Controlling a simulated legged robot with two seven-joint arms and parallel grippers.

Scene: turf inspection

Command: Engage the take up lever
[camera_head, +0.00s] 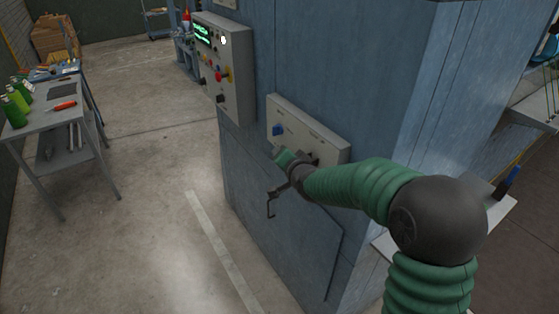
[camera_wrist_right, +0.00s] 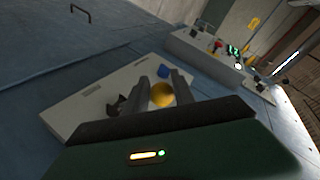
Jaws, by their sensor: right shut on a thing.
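A pale control plate (camera_head: 327,143) is mounted on the side of the blue machine. It carries a blue knob (camera_head: 278,130), which also shows in the right wrist view (camera_wrist_right: 163,71). My right gripper (camera_head: 286,160) is at the middle of this plate. In the right wrist view its two dark fingers (camera_wrist_right: 162,78) are on either side of a round yellow knob (camera_wrist_right: 162,96) and shut on it. The head view does not show the yellow knob behind my gripper. A black knob or lever (camera_wrist_right: 116,105) stands beside it. My left gripper is not in view.
A control box (camera_head: 228,75) with a green display and several buttons is on the machine to the left. A grey table (camera_head: 50,100) holds green bottles at far left. The floor between is clear.

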